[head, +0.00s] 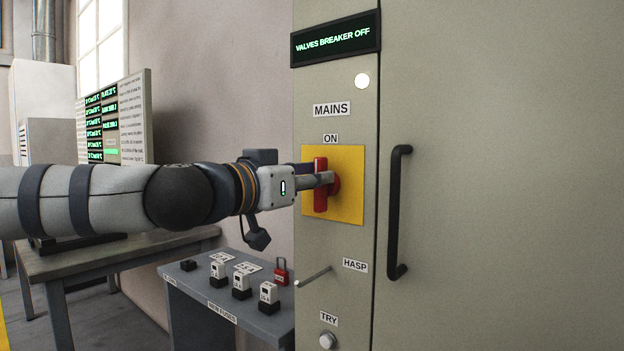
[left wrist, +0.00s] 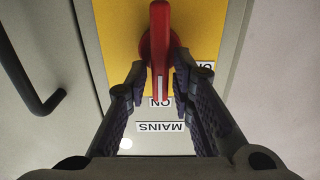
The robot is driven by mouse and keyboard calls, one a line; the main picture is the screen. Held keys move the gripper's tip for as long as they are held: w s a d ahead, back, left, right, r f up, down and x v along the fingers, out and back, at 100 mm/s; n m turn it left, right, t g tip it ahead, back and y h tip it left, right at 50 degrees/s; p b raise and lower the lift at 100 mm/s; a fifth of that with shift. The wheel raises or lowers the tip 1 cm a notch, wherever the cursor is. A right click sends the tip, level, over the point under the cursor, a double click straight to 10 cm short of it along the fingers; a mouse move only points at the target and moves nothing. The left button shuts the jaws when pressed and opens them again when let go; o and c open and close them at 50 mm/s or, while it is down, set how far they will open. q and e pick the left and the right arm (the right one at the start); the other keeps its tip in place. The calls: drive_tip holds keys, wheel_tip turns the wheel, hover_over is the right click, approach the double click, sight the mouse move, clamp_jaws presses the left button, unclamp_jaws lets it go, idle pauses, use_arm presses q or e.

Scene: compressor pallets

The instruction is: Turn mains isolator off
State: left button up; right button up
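The red mains isolator handle (head: 320,185) stands vertical on a yellow plate (head: 348,205), with the ON label (head: 330,139) above it. The left wrist view shows the handle (left wrist: 159,45) upside down, its tip toward ON. My left gripper (head: 328,178) reaches the handle from the left. In the left wrist view its two fingers (left wrist: 160,70) lie one on each side of the handle, with narrow gaps showing, so it looks open around it. Whether a fingertip touches is hard to tell. My right gripper is out of view.
A black door handle (head: 398,212) juts out right of the isolator. Below are the HASP pin (head: 313,277) and TRY button (head: 327,340). A grey bench (head: 225,307) at lower left holds fuses and a red padlock (head: 281,271). A display (head: 335,40) reads VALVES BREAKER OFF.

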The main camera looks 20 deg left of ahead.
use_arm(q)
clamp_jaws()
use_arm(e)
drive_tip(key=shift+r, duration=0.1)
use_arm(q)
drive_tip(key=n+p, duration=0.1)
drive_tip(key=n, duration=0.5)
drive_tip(key=f+n+p, duration=0.1)
drive_tip(key=n, duration=0.5)
drive_tip(key=a+n, duration=0.1)
drive_tip(key=n, duration=0.4)
drive_tip(key=shift+w+a+f+n+p, duration=0.1)
drive_tip(key=shift+w+f+n+p, duration=0.15)
drive_tip(key=shift+n+p, duration=0.15)
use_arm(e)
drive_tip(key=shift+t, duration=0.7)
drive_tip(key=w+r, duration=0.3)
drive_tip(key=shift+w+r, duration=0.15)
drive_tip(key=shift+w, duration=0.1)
use_arm(q)
drive_tip(key=o, duration=0.5)
unclamp_jaws()
